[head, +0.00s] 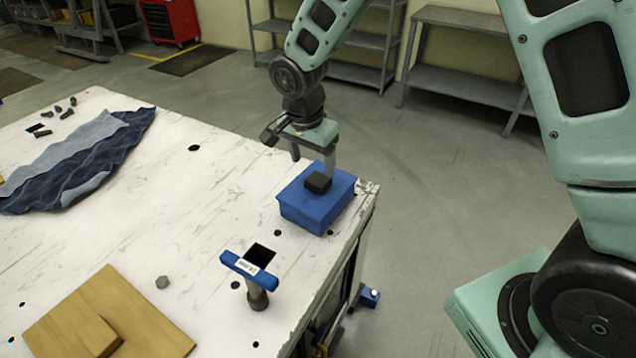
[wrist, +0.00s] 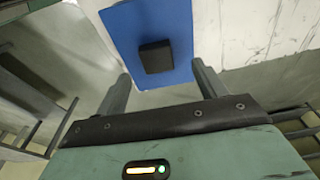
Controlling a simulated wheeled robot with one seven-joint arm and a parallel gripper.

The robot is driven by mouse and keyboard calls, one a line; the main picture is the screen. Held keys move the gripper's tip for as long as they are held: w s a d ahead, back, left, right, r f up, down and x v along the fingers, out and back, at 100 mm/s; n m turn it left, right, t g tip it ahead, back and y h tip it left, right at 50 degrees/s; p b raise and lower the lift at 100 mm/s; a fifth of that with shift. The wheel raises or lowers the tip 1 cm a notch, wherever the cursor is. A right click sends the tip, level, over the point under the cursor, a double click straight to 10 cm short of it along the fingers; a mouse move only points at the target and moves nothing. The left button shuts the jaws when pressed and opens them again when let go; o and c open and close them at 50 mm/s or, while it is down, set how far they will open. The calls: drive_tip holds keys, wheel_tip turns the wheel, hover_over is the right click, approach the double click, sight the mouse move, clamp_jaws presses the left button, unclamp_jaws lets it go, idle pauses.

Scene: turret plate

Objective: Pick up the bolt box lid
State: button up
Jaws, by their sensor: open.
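The blue bolt box (head: 305,214) stands on the right corner of the white table. Its flat blue lid (head: 340,190) is on top, with a black block-shaped knob (head: 318,181) in the middle. My gripper (head: 313,162) is open and empty, above the box with its fingers pointing down. In the wrist view, the blue lid (wrist: 130,25) and black knob (wrist: 156,56) lie ahead of my open gripper (wrist: 161,88), the knob lined up between the two fingers but apart from them. The box's far side is hidden.
A blue-topped T-shaped stand (head: 250,266) stands nearer on the table (head: 190,215). A wooden board with a block (head: 100,337) and a hex nut (head: 162,282) lie front left. A dark blue cloth (head: 85,160) lies far left. The table edge is close beside the box.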

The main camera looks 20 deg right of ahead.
sight(318, 179)
drive_tip(key=f+p, duration=0.1)
drive_tip(key=f, duration=0.1)
drive_tip(key=d+f+p, duration=0.1)
drive_tip(key=f, duration=0.1)
drive_tip(key=shift+w+d+p, duration=0.1)
drive_tip(key=shift+d+p, duration=0.1)
drive_tip(key=shift+p, duration=0.2)
drive_tip(key=shift+f, duration=0.65)
drive_tip(key=c, duration=1.1)
